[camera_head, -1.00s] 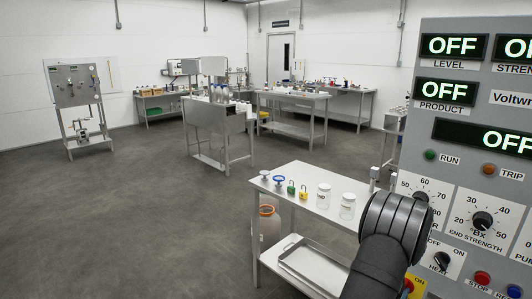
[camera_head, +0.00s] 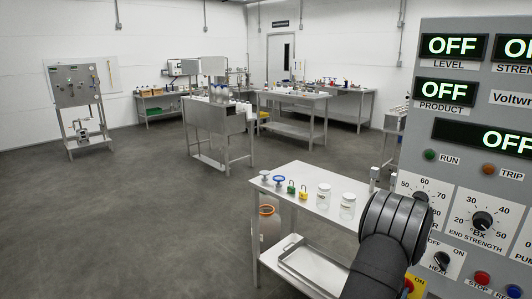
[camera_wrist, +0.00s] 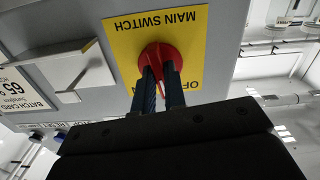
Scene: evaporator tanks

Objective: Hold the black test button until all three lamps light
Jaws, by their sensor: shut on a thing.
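In the wrist view, which shows the panel upside down, my gripper (camera_wrist: 162,92) is shut on the red main switch knob (camera_wrist: 160,56). The knob sits on a yellow plate (camera_wrist: 190,38) marked MAIN SWITCH. In the head view my black arm covers most of that switch; a yellow corner (camera_head: 415,286) shows. The control panel (camera_head: 460,100) has a dark green RUN lamp (camera_head: 430,156) and a dull orange TRIP lamp (camera_head: 488,169). The displays, such as LEVEL (camera_head: 454,46), read OFF.
The panel carries a HEAT knob (camera_head: 442,261), an END STRENGTH dial (camera_head: 481,221) and a red STOP button (camera_head: 482,278). A steel bench (camera_head: 300,190) with jars and padlocks stands left of the panel. In the wrist view a metal handle (camera_wrist: 85,75) juts out near the switch. Floor at left is clear.

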